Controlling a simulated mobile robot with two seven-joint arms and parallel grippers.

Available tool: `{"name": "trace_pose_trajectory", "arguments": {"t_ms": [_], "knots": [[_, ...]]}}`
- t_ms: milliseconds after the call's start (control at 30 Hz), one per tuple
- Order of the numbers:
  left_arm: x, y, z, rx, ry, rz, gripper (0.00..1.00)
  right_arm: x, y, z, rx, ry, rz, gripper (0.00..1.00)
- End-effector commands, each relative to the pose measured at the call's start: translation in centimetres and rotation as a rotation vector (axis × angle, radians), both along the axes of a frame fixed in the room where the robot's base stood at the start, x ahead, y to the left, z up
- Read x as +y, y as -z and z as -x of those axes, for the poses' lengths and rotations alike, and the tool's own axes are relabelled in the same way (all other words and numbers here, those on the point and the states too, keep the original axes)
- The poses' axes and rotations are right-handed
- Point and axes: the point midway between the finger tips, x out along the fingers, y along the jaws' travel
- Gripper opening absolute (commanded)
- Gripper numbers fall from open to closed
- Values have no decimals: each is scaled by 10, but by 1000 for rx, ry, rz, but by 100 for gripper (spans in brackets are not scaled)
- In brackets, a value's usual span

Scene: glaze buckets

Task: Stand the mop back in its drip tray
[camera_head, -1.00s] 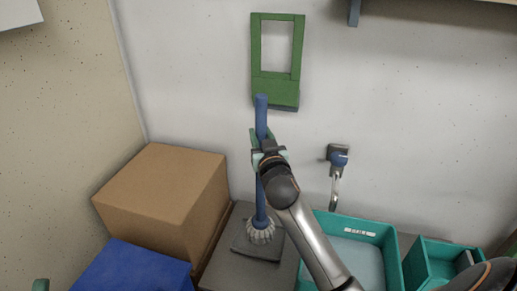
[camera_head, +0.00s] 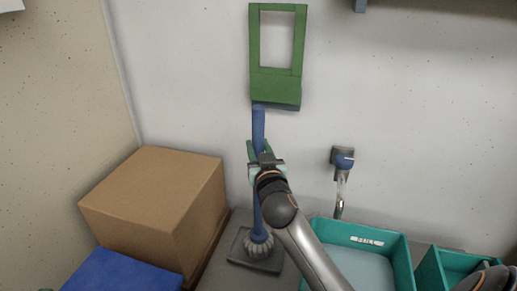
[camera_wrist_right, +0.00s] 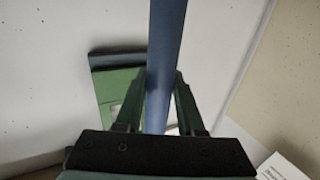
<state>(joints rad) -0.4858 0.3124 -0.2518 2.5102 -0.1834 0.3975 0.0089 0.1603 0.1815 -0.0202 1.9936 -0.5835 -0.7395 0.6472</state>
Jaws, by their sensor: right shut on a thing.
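The mop has a blue handle (camera_head: 258,122) and a pale grey, stringy head (camera_head: 258,243). It is close to upright in the head view. Its head appears within the outline of the dark grey square drip tray (camera_head: 240,257); I cannot tell whether it touches the tray's bottom. My right gripper (camera_head: 260,153) is shut on the upper part of the handle. In the right wrist view, the handle (camera_wrist_right: 166,50) runs between the green fingers (camera_wrist_right: 157,108). My arm covers part of the handle's middle. My left gripper is not in view.
A cardboard box (camera_head: 155,200) and a blue box (camera_head: 122,272) stand left of the tray. A teal basin (camera_head: 395,250) and a smaller teal bin (camera_head: 432,270) are on the right. A green frame (camera_head: 275,88) and a tap (camera_head: 342,160) are on the wall behind.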

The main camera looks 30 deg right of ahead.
Motion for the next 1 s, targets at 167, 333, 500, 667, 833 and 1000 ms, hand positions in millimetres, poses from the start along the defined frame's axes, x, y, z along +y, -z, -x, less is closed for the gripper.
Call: {"name": "trace_pose_trajectory", "arguments": {"t_ms": [167, 333, 500, 667, 833, 1000], "knots": [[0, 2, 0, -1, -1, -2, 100, 0, 3, 0, 1, 1, -1, 42], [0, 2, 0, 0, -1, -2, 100, 0, 3, 0, 1, 1, 0, 61], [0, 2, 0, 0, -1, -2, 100, 0, 3, 0, 1, 0, 0, 68], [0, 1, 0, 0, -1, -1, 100, 0, 1, 0, 0, 0, 0, 68], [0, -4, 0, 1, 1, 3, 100, 6, 0, 12, 1, -1, -2, 68], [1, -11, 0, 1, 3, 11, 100, 18, 1, 43, 3, -1, -5, 68]]}}
